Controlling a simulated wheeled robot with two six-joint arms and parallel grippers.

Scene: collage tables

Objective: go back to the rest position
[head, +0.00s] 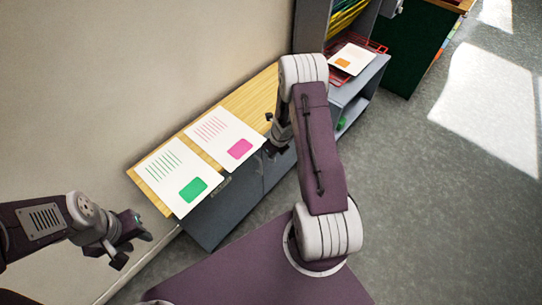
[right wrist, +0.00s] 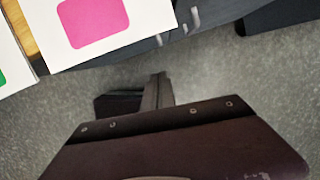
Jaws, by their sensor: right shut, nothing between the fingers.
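My left gripper (head: 132,249) is at the lower left in the head view, in front of the table's left end. Its fingers are apart with nothing between them. My right arm rises from the base and bends over towards the table. The right gripper (right wrist: 158,90) is shut and empty in the right wrist view. In the head view it is partly hidden behind its own arm, near the table's front edge, beside the pink sheet (head: 224,136). That sheet also shows in the right wrist view (right wrist: 60,58), apart from the fingers.
A green-marked sheet (head: 172,183) lies left of the pink one on the wooden tabletop (head: 262,98). An orange-marked sheet (head: 352,57) lies at a red wire tray (head: 377,47) on the grey unit. A wall bounds the left. The floor (head: 410,190) to the right is clear.

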